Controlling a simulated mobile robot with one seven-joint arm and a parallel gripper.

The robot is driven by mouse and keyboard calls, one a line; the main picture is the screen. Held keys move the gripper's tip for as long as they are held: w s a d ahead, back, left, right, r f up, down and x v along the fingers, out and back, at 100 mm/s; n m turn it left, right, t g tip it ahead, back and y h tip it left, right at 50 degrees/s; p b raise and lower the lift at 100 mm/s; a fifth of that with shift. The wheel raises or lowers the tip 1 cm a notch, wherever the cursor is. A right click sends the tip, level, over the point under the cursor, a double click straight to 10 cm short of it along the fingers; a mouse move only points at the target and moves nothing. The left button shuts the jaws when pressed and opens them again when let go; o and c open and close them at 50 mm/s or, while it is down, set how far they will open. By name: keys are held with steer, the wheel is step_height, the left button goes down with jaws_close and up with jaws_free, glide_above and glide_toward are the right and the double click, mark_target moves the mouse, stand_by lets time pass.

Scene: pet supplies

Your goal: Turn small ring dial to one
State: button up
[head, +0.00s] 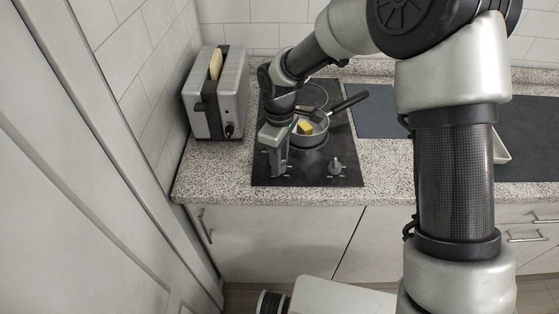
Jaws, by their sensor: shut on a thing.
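The black cooktop (319,179) is set into the speckled counter. One dial (335,167) shows at its front right, upright and clear of my gripper. My gripper (279,172) points down over the front left of the cooktop. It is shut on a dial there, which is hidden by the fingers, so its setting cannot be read. The rings are partly covered, and I cannot tell from here which dial belongs to the small ring.
A pan (314,134) with a yellow block (305,128) in it stands on the cooktop close behind my gripper, its dark handle pointing back right. A toaster (219,95) with bread stands at the left by the wall. The counter's front strip is clear.

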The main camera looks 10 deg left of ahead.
stand_by(0.4)
steer(key=o, duration=1.1)
steer(key=shift+c, duration=0.2)
steer(key=shift+r, duration=0.1)
step_height(320, 180, up, 17)
steer(key=p, duration=0.1)
steer(key=shift+r, duration=0.15)
